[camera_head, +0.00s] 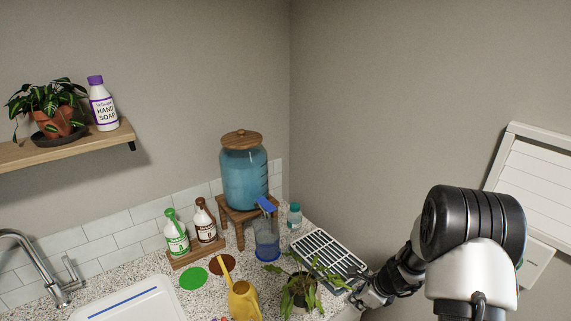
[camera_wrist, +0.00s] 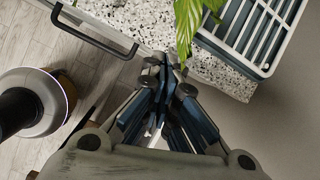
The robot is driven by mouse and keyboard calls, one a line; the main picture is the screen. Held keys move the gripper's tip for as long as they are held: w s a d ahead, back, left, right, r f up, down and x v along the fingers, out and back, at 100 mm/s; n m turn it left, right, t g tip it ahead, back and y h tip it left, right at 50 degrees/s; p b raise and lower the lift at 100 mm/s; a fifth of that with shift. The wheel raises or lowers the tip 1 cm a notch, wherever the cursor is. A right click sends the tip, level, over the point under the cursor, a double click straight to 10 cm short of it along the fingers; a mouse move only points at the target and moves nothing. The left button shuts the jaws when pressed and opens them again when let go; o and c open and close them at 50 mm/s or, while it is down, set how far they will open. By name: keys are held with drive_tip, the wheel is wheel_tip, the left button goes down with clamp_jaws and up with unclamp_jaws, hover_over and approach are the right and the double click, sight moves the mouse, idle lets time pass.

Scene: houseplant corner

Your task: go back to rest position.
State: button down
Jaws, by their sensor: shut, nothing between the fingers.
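My gripper (camera_head: 358,300) is low at the right end of the speckled counter (camera_head: 210,306), close beside a potted plant (camera_head: 297,290) with long green leaves. In the wrist view my gripper (camera_wrist: 165,62) has its fingers together with nothing between them. A leaf of the plant (camera_wrist: 187,22) hangs just beyond the fingertips; I cannot tell whether it touches them. The fingers point at the edge of the counter (camera_wrist: 215,75).
A white rack (camera_head: 328,255) lies behind the plant. In the wrist view a dark drawer handle (camera_wrist: 95,32) is left of the fingers, above the floor.

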drive_tip(key=s+a+r+n+b, duration=0.1)
drive_tip(key=s+a+r+n, duration=0.25)
drive_tip(key=r, duration=0.35)
drive_tip(key=s+a+r+n, duration=0.2)
drive_tip(key=a+r+n, duration=0.1)
drive_tip(key=r+n, duration=0.3)
drive_tip(key=s+a+r+n+b, duration=0.1)
drive_tip(key=s+a+r+n, duration=0.2)
drive_tip(key=r, duration=0.5)
drive_tip(key=s+r+n+h, duration=0.1)
drive_tip(key=s+r+n, duration=0.2)
drive_tip(key=s+n, duration=0.3)
drive_tip(key=s+d+r+n+h+b, duration=0.1)
drive_tip(key=s+n, duration=0.6)
drive_tip(key=s, duration=0.9)
wheel_tip(320, 180, up, 3)
drive_tip(key=shift+s+f+t+h+b, duration=0.1)
drive_tip(key=shift+s+t+h+b, duration=0.25)
drive_tip(key=shift+h, duration=0.15)
